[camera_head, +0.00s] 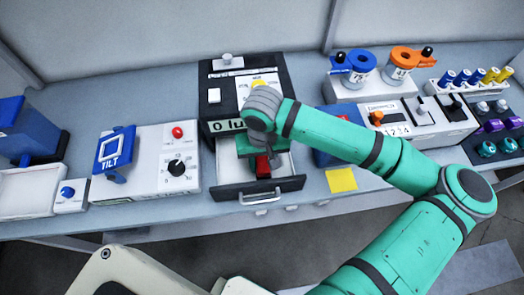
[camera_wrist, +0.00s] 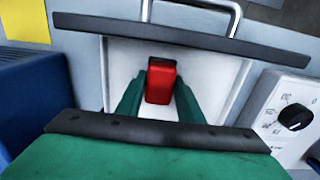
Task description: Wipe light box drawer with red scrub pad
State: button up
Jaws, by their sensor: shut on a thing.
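The light box (camera_head: 222,95) is a black unit with a display on its front. Its white-floored drawer (camera_head: 227,164) is pulled out below, with a dark front edge and a metal handle (camera_head: 260,198). My gripper (camera_head: 262,158) reaches down into the drawer and is shut on the red scrub pad (camera_head: 263,168). In the wrist view the red pad (camera_wrist: 160,82) sits between my green fingers, over the white drawer floor (camera_wrist: 205,72). I cannot tell whether the pad touches the floor. My arm hides part of the light box and the drawer's back.
A white unit with a blue TILT frame (camera_head: 114,148) and black knob (camera_head: 177,167) stands left of the drawer. A blue box (camera_head: 328,152) and a yellow note (camera_head: 341,180) are to its right. Blue and orange holders (camera_head: 400,62) stand at the back right.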

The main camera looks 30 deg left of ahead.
jog(key=shift+s+a+r, duration=0.15)
jog(key=shift+s+a, duration=0.15)
notch_tip(320, 180, up, 2)
jog(key=shift+s+d+r, duration=0.1)
jog(key=shift+r, duration=0.15)
jog(key=shift+w+d+r, duration=0.1)
jog(key=shift+w+r, duration=0.1)
jog(key=shift+r, duration=0.55)
jog(key=shift+w+r, duration=0.2)
jog(key=shift+r, duration=0.55)
jog(key=shift+d+r, duration=0.15)
jog(key=shift+r, duration=0.2)
jog(key=shift+s+r, duration=0.1)
jog(key=shift+r, duration=0.6)
jog(key=shift+s+a+r, duration=0.15)
jog(key=shift+a+r, duration=0.05)
jog(key=shift+a, duration=0.05)
jog(key=shift+d, duration=0.15)
